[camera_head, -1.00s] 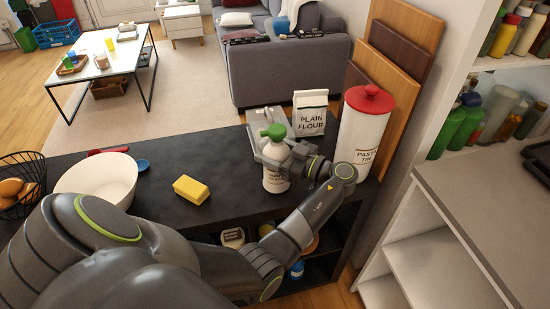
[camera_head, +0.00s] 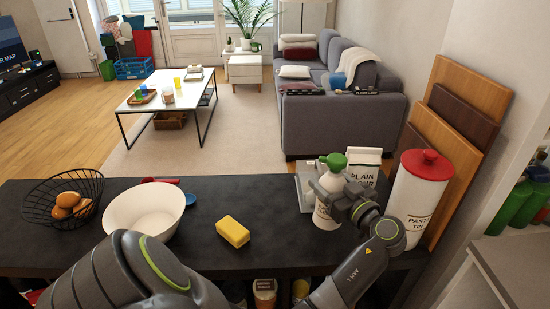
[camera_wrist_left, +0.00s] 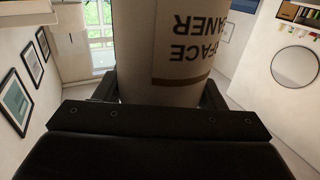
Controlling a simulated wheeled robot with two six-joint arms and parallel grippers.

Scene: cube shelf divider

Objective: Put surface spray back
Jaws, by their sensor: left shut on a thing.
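The surface spray (camera_head: 328,213) is a white bottle with a green top, upright at the right part of the dark counter. My left gripper (camera_head: 338,203) is shut around its body; the arm partly hides the bottle's right side. In the left wrist view the bottle (camera_wrist_left: 165,50) fills the middle between the fingers, its label upside down and reading in part "FACE" and "ANER". I cannot tell whether its base touches the counter. My right gripper is not in view.
The white pasta tin (camera_head: 418,203) with a red lid and the plain flour bag (camera_head: 364,165) stand close by. Shelf compartments lie below.

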